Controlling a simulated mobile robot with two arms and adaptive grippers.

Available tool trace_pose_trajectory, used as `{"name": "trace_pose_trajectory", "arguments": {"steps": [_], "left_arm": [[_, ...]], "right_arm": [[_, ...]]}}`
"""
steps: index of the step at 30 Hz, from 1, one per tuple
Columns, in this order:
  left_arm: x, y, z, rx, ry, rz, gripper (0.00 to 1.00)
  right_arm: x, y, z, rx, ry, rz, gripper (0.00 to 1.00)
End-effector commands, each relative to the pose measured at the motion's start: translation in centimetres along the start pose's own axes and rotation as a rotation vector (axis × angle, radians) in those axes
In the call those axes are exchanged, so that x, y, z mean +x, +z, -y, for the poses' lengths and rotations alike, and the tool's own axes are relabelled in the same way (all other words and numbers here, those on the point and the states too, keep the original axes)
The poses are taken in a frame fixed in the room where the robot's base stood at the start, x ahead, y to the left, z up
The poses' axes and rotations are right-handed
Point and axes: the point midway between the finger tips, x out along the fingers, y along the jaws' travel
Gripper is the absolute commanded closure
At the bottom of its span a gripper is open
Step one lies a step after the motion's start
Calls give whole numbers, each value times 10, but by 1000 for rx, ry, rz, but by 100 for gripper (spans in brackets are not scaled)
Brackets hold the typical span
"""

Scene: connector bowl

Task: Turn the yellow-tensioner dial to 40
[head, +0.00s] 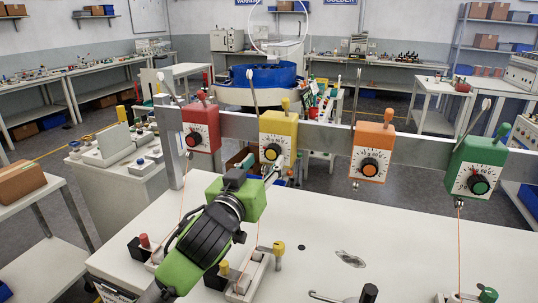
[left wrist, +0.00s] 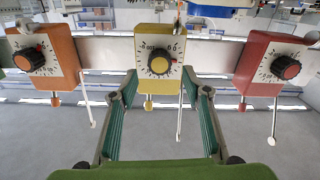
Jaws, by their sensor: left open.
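The yellow tensioner (head: 279,137) hangs on the grey rail, between the red and orange ones. Its white face has printed numbers and a black dial (head: 272,151); I cannot read the setting. In the left wrist view the yellow tensioner (left wrist: 157,120) is central, its dial (left wrist: 159,64) facing the camera. My left gripper (head: 276,172) is just in front of and below the dial. It is open and empty. In the left wrist view the fingers of the left gripper (left wrist: 160,93) stand apart on either side of the yellow box. My right gripper is not in view.
The red tensioner (head: 200,127), orange tensioner (head: 371,152) and green tensioner (head: 477,167) flank it on the rail (head: 330,136). Thin wires run down to clamps on the white bench (head: 370,230). Several levers and posts stand up near the boxes.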

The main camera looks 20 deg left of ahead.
Motion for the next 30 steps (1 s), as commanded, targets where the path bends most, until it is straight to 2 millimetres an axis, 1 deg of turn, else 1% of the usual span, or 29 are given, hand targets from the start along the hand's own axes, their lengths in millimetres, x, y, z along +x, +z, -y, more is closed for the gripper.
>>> {"name": "trace_pose_trajectory", "arguments": {"steps": [1, 3, 9, 14, 20, 21, 23, 24, 25, 26, 30], "left_arm": [[10, -2, 0, 1, -2, 1, 56], [20, -1, 0, 1, -2, 1, 56], [39, -1, 0, -1, 0, 0, 56], [44, 0, 0, -1, 1, -1, 56], [44, 0, 0, -1, 1, 0, 56], [44, 0, 0, -1, 1, 0, 59], [44, 0, 0, 0, 1, 0, 74], [44, 0, 0, 0, 1, 0, 85], [44, 0, 0, 0, 1, 0, 92], [44, 0, 0, 0, 1, 0, 95], [44, 0, 0, 0, 0, 0, 94]], "right_arm": [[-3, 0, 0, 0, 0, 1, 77], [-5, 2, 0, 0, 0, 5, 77], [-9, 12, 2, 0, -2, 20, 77], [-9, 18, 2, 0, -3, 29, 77], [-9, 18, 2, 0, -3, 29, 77], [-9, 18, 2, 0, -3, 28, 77], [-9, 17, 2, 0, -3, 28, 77], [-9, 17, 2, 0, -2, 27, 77], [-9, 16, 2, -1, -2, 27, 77], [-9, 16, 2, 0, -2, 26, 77], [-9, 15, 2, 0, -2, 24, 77]]}}
